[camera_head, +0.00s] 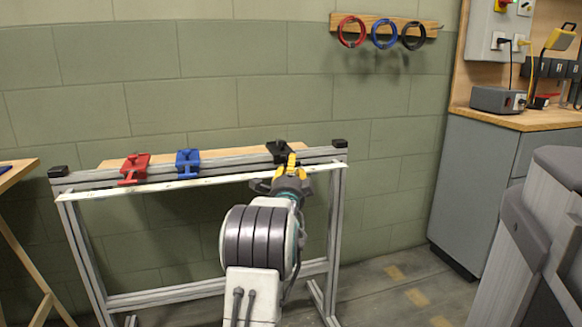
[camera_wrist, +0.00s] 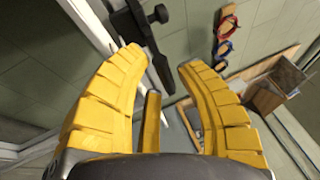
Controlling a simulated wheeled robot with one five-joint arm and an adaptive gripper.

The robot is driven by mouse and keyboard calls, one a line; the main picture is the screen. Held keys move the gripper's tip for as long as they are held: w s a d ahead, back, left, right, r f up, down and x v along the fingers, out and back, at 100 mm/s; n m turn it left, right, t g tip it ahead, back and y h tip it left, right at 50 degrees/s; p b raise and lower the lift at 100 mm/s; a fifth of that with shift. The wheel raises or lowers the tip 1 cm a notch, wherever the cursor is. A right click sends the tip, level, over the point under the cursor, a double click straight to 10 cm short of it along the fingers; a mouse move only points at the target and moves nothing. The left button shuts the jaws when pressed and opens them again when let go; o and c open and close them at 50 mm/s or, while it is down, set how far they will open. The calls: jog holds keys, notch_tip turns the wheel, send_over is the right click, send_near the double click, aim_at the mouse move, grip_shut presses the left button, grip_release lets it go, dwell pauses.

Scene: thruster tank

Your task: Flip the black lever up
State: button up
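The black lever (camera_head: 279,147) is mounted at the right end of the metal frame's top rail. In the wrist view the black lever (camera_wrist: 137,30) shows as a dark bar with a knob, just beyond my fingertips. My gripper (camera_head: 291,164) is at the front of the rail, close to the lever and partly covering it. In the wrist view my gripper (camera_wrist: 160,62) has its yellow fingers apart with nothing held between them. The lever's lower end appears in the gap between the fingers. I cannot tell whether they touch.
A red lever (camera_head: 134,168) and a blue lever (camera_head: 188,163) sit on the same rail (camera_head: 230,158) to the left. Rings hang on a wall rack (camera_head: 385,24). A grey cabinet (camera_head: 475,185) stands right. Floor between frame and cabinet is clear.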

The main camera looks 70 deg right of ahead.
jog(key=shift+c, duration=0.2)
jog(key=shift+a, duration=0.1)
grip_shut()
jog(key=shift+r, duration=0.15)
jog(key=shift+w+r+n+g+y+p, duration=0.1)
jog(key=shift+r+n+g+y+p, duration=0.2)
jog(key=shift+r+y+p, duration=0.85)
jog(key=shift+s+f+n+g+y+p, duration=0.1)
jog(key=shift+n+y+p, duration=0.4)
jog(key=shift+p, duration=1.45)
jog(key=shift+w+r+n+g+y+p, duration=0.1)
jog(key=shift+r+n+g+y+p, duration=0.15)
jog(key=shift+r+y+p, duration=0.9)
jog(key=shift+f+p, duration=0.45)
jog(key=shift+f, duration=0.15)
